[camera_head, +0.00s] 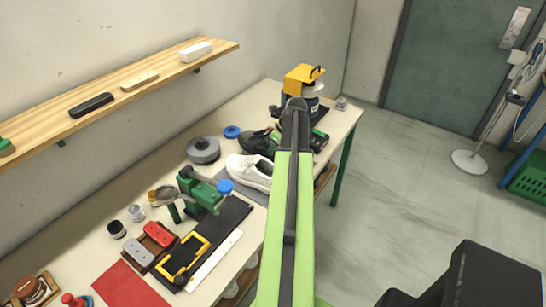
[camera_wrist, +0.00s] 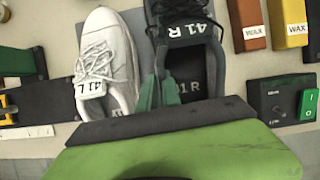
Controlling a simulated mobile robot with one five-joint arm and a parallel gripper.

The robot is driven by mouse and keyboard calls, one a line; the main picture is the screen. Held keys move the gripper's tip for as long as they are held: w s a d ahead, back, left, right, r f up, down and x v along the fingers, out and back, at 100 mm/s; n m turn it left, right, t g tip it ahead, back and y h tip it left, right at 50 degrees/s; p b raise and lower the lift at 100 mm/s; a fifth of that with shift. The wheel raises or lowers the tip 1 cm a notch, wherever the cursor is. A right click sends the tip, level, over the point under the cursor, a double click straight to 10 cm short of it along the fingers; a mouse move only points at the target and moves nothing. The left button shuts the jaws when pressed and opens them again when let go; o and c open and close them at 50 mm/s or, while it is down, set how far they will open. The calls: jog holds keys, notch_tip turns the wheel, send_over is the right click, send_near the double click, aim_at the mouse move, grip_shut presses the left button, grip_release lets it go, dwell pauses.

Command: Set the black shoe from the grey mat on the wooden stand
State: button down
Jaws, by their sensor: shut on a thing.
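The black shoe (camera_head: 258,142) lies on the grey mat (camera_head: 257,197), beside a white shoe (camera_head: 247,170). In the wrist view the black shoe (camera_wrist: 190,35), with "41 R" on its tongue, has its opening towards me. My gripper (camera_wrist: 157,93) has its green fingers close together at the left wall of the black shoe's opening, shut on that wall. The shoe appears to rest on the mat. The white shoe (camera_wrist: 105,55), marked "41 L", is just left of the fingers. In the head view my arm hides the gripper. I cannot make out the wooden stand for certain.
A yellow-topped machine (camera_head: 303,75) stands at the table's far end. A green clamp tool (camera_head: 203,190) and a grey round item (camera_head: 203,150) are left of the shoes. Wax boxes (camera_wrist: 289,20) and a switch box (camera_wrist: 283,100) lie right of the black shoe. A wall shelf (camera_head: 150,70) overhangs.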

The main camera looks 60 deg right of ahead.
notch_tip(320, 180, down, 3)
jog(key=shift+r+b, duration=0.15)
jog(key=shift+b, duration=0.5)
jog(key=shift+r, duration=0.2)
jog(key=c, duration=2)
grip_release()
jog(key=shift+f, duration=0.25)
jog(key=o, duration=0.5)
jog(key=shift+r, duration=0.1)
jog(key=shift+c, duration=0.2)
jog(key=shift+r, duration=0.1)
jog(key=p+v, duration=1.1)
jog(key=shift+r, duration=0.45)
jog(key=shift+s+r+p, duration=0.15)
jog(key=shift+r+p, duration=0.05)
jog(key=shift+p, duration=0.15)
jog(key=shift+f, duration=0.1)
